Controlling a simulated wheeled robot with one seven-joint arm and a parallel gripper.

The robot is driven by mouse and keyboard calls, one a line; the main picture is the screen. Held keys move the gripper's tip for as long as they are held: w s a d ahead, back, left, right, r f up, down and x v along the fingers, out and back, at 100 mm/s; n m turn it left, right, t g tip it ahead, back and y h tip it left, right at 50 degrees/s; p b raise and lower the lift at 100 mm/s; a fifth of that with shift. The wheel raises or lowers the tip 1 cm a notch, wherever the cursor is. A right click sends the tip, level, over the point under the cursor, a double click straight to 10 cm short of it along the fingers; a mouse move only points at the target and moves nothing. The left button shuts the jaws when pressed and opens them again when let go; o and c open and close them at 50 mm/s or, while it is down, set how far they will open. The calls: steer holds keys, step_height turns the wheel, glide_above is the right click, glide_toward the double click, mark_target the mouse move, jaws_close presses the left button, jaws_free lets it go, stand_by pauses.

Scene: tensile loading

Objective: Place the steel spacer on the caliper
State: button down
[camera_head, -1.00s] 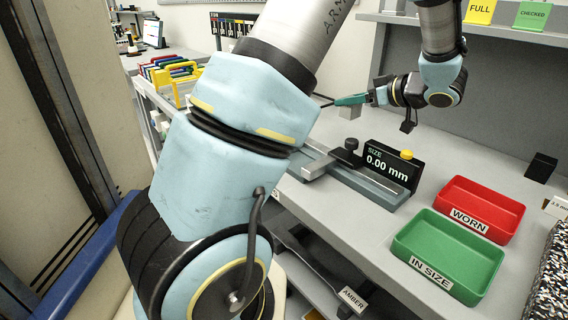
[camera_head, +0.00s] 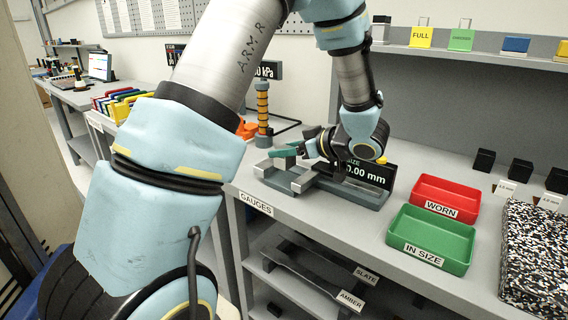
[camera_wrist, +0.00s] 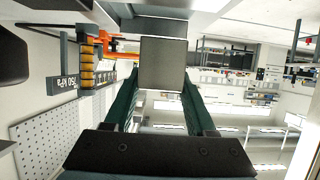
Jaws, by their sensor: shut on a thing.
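The steel spacer is a plain grey block (camera_head: 284,163), held between the green fingers of my gripper (camera_head: 287,154). In the wrist view the spacer (camera_wrist: 163,64) shows as a square dark-grey face between both fingertips (camera_wrist: 161,85). The caliper (camera_head: 348,193) lies on the grey bench, with a long base, raised grey jaws and a dark display ending in "0.00 mm". My gripper and spacer appear at the caliper's left end, by its jaws. I cannot tell whether the spacer touches it. My wrist covers part of the display.
Right of the caliper stand a red "WORN" tray (camera_head: 446,192) and a green "IN SIZE" tray (camera_head: 432,238). A spring-like orange column (camera_head: 263,106) stands behind left. A speckled block (camera_head: 533,260) is at far right. The bench front is clear.

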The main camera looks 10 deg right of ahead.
mark_target(291, 162)
steer(key=shift+f, duration=1.85)
steer(key=shift+f, duration=0.1)
steer(key=shift+c, duration=1.1)
jaws_free()
steer(key=shift+s+d, duration=0.1)
steer(key=shift+d, duration=0.05)
steer(key=b+v, duration=0.1)
steer(key=v, duration=1)
steer(key=shift+s+d+r+b, duration=0.25)
steer(key=shift+b, duration=0.05)
